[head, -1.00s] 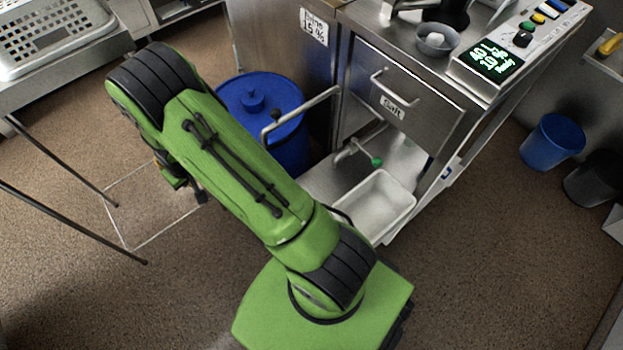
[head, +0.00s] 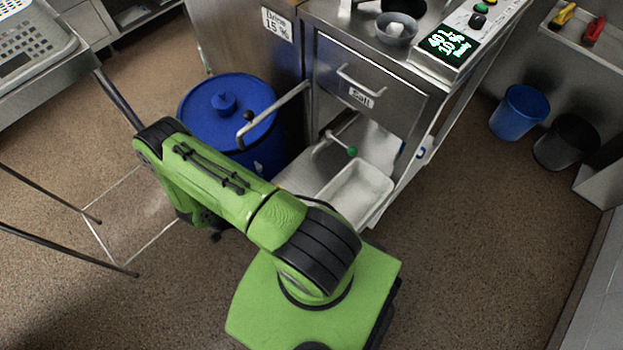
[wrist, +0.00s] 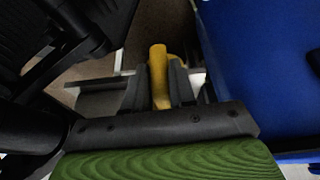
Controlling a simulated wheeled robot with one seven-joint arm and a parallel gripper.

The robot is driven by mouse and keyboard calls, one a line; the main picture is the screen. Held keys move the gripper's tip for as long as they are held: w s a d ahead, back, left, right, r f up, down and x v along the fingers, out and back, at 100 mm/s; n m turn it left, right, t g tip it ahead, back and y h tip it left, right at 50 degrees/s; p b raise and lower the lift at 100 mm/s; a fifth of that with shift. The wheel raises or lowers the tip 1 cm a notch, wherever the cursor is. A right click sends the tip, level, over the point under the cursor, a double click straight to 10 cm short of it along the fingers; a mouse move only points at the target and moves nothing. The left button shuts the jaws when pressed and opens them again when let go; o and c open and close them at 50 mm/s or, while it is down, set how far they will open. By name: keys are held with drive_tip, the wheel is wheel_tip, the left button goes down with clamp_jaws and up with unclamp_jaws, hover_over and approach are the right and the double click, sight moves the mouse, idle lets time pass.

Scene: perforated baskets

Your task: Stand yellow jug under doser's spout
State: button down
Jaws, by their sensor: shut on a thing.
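My gripper (wrist: 158,92) is shut on the upright yellow handle of the yellow jug (wrist: 158,62) in the wrist view. Most of the jug is hidden behind the fingers. In the head view my green arm hides the jug and most of the gripper. The steel doser cabinet (head: 388,97) has a drawer labelled Salt and a lit display (head: 446,43). A short pipe with a green tip (head: 351,152) sits below the drawer, above a white tray (head: 377,212). A longer bent pipe (head: 285,103) with a black end reaches left. I cannot tell which is the spout.
A lidded blue drum (head: 205,95) stands left of the cabinet and also fills the right of the wrist view (wrist: 265,70). A table with a perforated basket (head: 30,50) is at left. Blue (head: 518,112) and black (head: 566,142) bins stand right. The front floor is open.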

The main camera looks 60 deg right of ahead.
drive_tip(key=shift+m, duration=0.5)
drive_tip(key=s+d+b, duration=0.1)
drive_tip(key=d, duration=0.5)
drive_tip(key=s+d+f+b, duration=0.1)
drive_tip(key=s+d, duration=0.1)
drive_tip(key=d, duration=0.4)
drive_tip(key=s+d+b, duration=0.1)
drive_tip(key=s+d, duration=0.1)
drive_tip(key=d, duration=0.3)
drive_tip(key=shift+d+f, duration=0.25)
drive_tip(key=shift+d, duration=0.15)
drive_tip(key=shift+f+b, duration=0.3)
drive_tip(key=shift+f, duration=0.05)
drive_tip(key=shift+r, duration=0.1)
drive_tip(key=c, duration=1.4)
unclamp_jaws()
drive_tip(key=o, duration=0.5)
drive_tip(key=shift+c, duration=0.2)
